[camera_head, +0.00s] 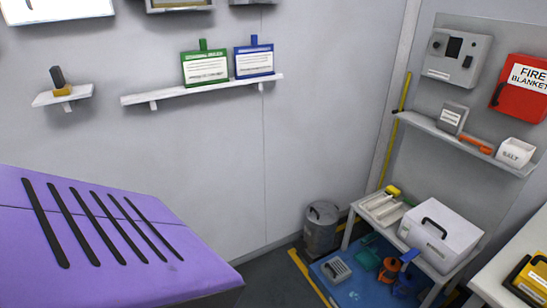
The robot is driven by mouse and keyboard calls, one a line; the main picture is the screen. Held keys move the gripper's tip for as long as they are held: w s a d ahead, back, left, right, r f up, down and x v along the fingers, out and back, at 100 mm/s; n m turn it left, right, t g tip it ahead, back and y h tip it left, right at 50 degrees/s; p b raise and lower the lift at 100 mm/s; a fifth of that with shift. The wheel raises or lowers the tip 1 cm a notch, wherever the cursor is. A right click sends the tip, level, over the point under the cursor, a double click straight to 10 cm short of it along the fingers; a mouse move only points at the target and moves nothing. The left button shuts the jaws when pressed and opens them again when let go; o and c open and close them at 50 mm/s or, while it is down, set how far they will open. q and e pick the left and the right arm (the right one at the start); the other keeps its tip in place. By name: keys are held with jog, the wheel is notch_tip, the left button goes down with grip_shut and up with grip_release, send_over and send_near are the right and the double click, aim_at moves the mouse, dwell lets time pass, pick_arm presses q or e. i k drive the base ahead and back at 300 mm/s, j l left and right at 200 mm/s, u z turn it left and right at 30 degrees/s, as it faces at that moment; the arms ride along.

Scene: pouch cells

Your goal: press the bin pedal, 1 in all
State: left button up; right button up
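A grey metal bin (320,228) with a dark lid stands on the floor in the corner, right of the picture's middle. Its lid looks shut. I cannot make out its pedal at this size. Neither of my grippers shows in the head view, so where they are relative to the bin cannot be seen.
A large purple slotted surface (105,235) fills the lower left. Right of the bin, a low white table carries a white case (441,232). Below it, a blue mat (362,285) holds several items. A yellow floor line (312,279) runs near the bin.

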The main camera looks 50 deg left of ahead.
aim_at(300, 244)
jog(key=u, duration=1.35)
